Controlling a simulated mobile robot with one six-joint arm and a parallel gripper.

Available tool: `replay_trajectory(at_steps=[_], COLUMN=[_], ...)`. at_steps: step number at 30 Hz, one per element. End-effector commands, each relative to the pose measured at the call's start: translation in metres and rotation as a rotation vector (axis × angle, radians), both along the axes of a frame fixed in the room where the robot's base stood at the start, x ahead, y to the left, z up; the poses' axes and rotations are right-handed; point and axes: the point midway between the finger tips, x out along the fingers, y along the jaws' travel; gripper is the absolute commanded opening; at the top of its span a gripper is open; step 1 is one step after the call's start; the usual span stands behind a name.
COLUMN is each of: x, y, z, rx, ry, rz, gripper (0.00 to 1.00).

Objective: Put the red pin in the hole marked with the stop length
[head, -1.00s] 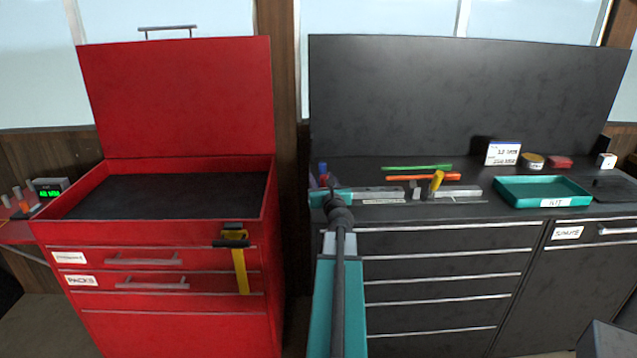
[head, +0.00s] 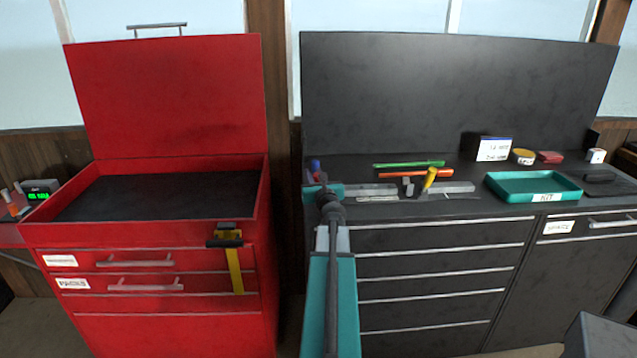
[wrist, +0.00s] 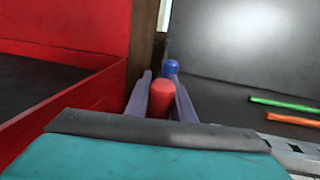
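The red pin (wrist: 162,98) stands between the two fingers of my gripper (wrist: 163,88) in the wrist view. It fills the gap and appears to touch both fingers, so my gripper looks shut on it. Its lower end is hidden behind the gripper body. A blue pin-like piece (wrist: 171,67) shows just beyond the fingertips, and also at the left end of the dark bench in the head view (head: 315,165). A metal rail (head: 372,190) lies along the bench's front, with a yellow piece (head: 430,178) on it. I cannot make out hole markings.
A white card (head: 494,148) with blurred writing stands behind. Green (head: 408,164) and orange (head: 400,174) rods lie behind the rail. A teal KIT tray (head: 500,190) is to the right. The open red chest (head: 262,190) stands left, its wall close to my gripper.

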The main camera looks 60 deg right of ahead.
Motion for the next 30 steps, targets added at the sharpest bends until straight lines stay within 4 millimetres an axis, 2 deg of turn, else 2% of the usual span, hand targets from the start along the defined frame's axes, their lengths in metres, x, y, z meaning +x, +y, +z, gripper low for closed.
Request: replay_trajectory(at_steps=[1, 3, 17, 30], x=[0.000, 0.000, 0.000, 0.003], y=[0.000, 0.000, 0.000, 0.002], z=[0.000, 0.000, 0.005, 0.033], rx=[0.000, 0.000, 0.000, 0.001], ry=[0.000, 0.000, 0.000, -0.001], rz=[0.000, 0.000, 0.001, 0.005], gripper=[0.10, 0.00, 0.00, 0.00])
